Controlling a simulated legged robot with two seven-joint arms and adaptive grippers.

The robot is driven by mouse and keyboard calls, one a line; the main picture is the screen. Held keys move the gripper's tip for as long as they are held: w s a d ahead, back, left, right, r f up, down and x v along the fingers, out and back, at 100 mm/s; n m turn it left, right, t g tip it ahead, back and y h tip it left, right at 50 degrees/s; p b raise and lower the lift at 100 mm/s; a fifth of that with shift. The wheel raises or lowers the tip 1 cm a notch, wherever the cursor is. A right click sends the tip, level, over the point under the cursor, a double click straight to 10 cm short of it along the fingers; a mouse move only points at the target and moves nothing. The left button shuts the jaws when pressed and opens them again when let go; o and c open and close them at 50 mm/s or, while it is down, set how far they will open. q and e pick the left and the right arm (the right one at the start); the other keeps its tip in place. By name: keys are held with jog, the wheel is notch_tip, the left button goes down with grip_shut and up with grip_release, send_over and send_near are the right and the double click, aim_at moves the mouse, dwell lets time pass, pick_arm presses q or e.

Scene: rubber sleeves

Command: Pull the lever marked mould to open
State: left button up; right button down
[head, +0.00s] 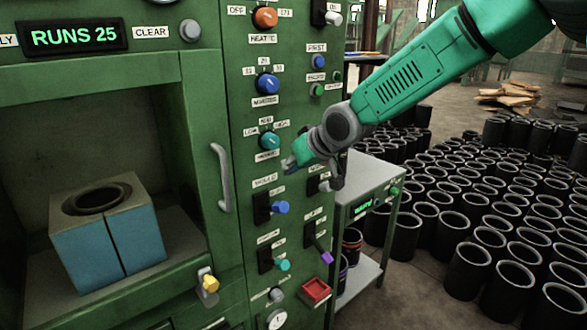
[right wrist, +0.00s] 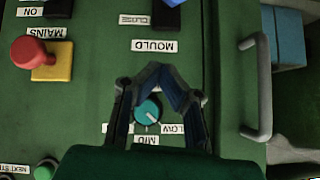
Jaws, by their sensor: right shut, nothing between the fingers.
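The lever under the MOULD label (head: 265,182) has a black plate (head: 262,209) and a blue handle (head: 281,207) that sticks out to the right in the head view. In the right wrist view, the upside-down MOULD label (right wrist: 155,46) and CLOSE label (right wrist: 148,19) show, with part of the lever's black plate (right wrist: 166,14) at the top edge. My right gripper (head: 290,164) is above the lever, in front of the panel, apart from the handle. Its fingers (right wrist: 160,72) are shut and empty, with a teal dial (right wrist: 147,112) showing behind them. My left gripper is out of view.
A grey door handle (head: 221,178) stands left of the lever. Other levers crowd the panel, with a cyan one (head: 283,265) below and a purple one (head: 324,257) lower right. A blue two-part mould (head: 105,245) sits in the open chamber. Many black sleeves (head: 440,200) fill the floor at right.

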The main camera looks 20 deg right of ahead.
send_over(272, 209)
jog(key=w+d, duration=0.2)
notch_tip(272, 209, down, 4)
jog(key=s+f, duration=0.2)
jog(key=f, duration=0.1)
jog(key=shift+d+f, duration=0.1)
jog(key=shift+d, duration=0.05)
jog(key=shift+f, duration=0.15)
jog(key=shift+w, duration=0.1)
jog(key=shift+d, duration=0.1)
